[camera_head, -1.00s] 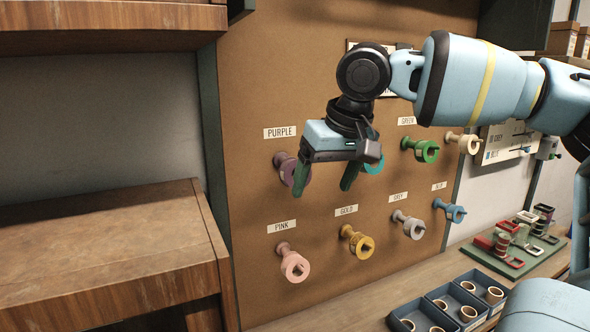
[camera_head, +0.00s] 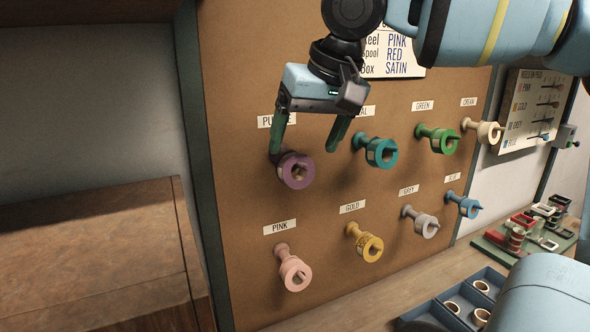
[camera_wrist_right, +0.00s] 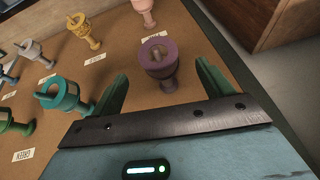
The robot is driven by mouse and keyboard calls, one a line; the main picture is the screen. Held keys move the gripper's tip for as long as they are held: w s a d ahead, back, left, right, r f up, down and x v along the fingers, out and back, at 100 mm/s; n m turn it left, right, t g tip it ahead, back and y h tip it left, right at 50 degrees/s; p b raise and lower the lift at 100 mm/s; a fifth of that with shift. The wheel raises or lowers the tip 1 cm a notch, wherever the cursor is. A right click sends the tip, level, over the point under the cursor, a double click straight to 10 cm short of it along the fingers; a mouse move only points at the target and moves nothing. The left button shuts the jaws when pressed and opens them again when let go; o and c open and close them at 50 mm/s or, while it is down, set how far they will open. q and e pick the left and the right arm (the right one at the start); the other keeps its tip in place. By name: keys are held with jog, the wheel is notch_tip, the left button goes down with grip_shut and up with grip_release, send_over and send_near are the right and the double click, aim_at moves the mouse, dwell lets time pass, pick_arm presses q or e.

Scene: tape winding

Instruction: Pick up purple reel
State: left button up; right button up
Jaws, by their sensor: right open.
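The purple reel (camera_head: 296,170) hangs on its peg on the brown board, under a label partly covered by my gripper. My right gripper (camera_head: 306,150) is open in front of the board, its green fingers pointing down, one close to the purple reel and the other to its right. In the right wrist view the purple reel (camera_wrist_right: 159,60) stands beyond and between the two open fingertips (camera_wrist_right: 161,82). I cannot tell from these frames whether a finger touches it. My left gripper does not show.
The teal reel (camera_head: 380,152) hangs just right of the gripper. Pink (camera_head: 294,273), gold (camera_head: 369,247) and several other reels hang on the same board. A wooden cabinet (camera_head: 95,240) stands at left. Blue trays (camera_head: 455,302) sit on the bench at lower right.

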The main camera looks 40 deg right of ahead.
aim_at(300, 159)
jog(key=shift+w+d+f, duration=0.1)
jog(key=shift+w+f, duration=0.15)
jog(key=shift+f, duration=0.1)
jog(key=shift+x, duration=2.55)
jog(key=shift+s, duration=0.1)
jog(key=shift+c, duration=0.2)
jog(key=c, duration=1)
